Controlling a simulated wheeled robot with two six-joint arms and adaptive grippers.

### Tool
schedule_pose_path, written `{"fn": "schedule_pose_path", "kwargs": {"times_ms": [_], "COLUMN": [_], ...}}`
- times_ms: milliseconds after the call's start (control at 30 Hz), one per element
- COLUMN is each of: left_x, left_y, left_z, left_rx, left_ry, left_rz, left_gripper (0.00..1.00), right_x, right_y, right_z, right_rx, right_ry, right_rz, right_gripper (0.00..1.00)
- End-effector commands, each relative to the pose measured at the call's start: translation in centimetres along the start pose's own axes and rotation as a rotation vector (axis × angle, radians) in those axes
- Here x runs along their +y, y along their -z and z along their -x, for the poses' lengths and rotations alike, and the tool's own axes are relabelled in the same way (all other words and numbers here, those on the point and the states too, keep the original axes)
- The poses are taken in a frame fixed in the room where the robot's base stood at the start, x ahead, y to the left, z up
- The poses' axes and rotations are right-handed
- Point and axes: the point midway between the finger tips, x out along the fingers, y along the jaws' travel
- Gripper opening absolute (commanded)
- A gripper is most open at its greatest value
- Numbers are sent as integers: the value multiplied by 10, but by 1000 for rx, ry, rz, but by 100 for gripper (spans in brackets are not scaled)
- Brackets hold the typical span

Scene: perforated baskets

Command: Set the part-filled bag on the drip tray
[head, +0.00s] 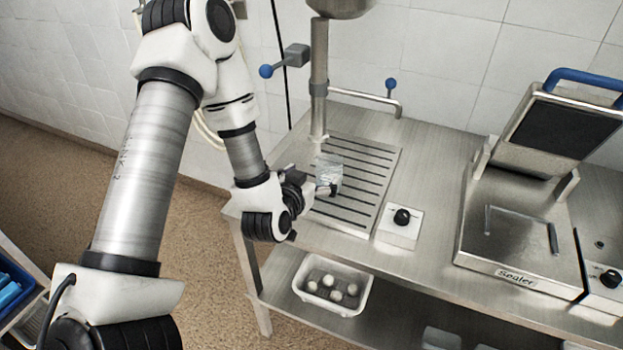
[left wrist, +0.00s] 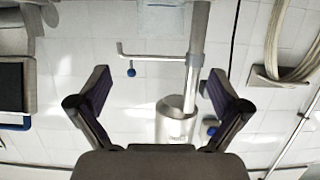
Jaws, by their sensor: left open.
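The bag (head: 329,172) is small, clear and silvery. In the head view it appears upright on the slatted drip tray (head: 384,171), left of the tray's middle. Its lower part is partly hidden by my left gripper. My left gripper (head: 322,192) is open, close in front of the bag; contact cannot be told. In the left wrist view, which looks upside down, the spread fingers of the gripper (left wrist: 158,90) have nothing between their tips. A pale bluish patch, probably the bag (left wrist: 160,18), shows at the top edge. My right gripper is not in view.
A steel post (head: 319,80) rises behind the tray, with a blue-knobbed lever (head: 267,71). A knob box (head: 401,226) and a sealer (head: 520,255) stand to the right. A white perforated basket (head: 332,282) with several pale round things sits on the lower shelf.

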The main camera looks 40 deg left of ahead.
Motion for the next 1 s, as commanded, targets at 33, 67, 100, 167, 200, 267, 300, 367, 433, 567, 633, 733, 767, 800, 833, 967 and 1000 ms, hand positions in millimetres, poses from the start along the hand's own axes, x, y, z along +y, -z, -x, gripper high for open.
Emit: {"fn": "schedule_pose_path", "kwargs": {"times_ms": [33, 67, 100, 167, 200, 267, 300, 367, 433, 567, 633, 733, 767, 800, 833, 967, 1000], "left_x": [1, 3, 8, 19, 28, 40, 46, 51, 53, 49, 48, 47, 47, 47, 47, 47, 47], "left_y": [-4, -9, -22, -56, -87, -143, -180, -233, -281, -326, -333, -334, -334, -333, -333, -333, -333], "left_z": [4, 5, 7, 12, 18, 37, 55, 89, 131, 188, 199, 200, 199, 199, 199, 198, 198], "left_rx": [-10, -27, -68, -175, -276, -457, -589, -784, -988, -1224, -1268, -1274, -1273, -1272, -1271, -1269, -1269], "left_ry": [-3, -10, -24, -56, -82, -118, -137, -153, -156, -140, -134, -133, -133, -133, -133, -133, -133], "left_rz": [-1, -5, -12, -29, -43, -65, -80, -104, -130, -165, -171, -170, -170, -170, -170, -170, -170], "left_gripper": [100, 100, 100, 100, 100, 100, 100, 100, 100, 100, 100, 100, 100, 100, 100, 100, 100], "right_x": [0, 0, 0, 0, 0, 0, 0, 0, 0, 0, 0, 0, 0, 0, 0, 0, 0], "right_y": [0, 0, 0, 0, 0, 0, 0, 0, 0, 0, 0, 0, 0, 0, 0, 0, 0], "right_z": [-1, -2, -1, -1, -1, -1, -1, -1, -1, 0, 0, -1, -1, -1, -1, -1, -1], "right_rx": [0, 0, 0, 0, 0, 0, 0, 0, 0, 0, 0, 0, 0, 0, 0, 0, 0], "right_ry": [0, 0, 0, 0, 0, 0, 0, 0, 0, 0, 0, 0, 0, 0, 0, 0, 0], "right_rz": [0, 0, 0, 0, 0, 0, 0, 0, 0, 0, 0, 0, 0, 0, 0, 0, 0], "right_gripper": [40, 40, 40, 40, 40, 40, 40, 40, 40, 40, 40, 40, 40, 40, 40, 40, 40]}}
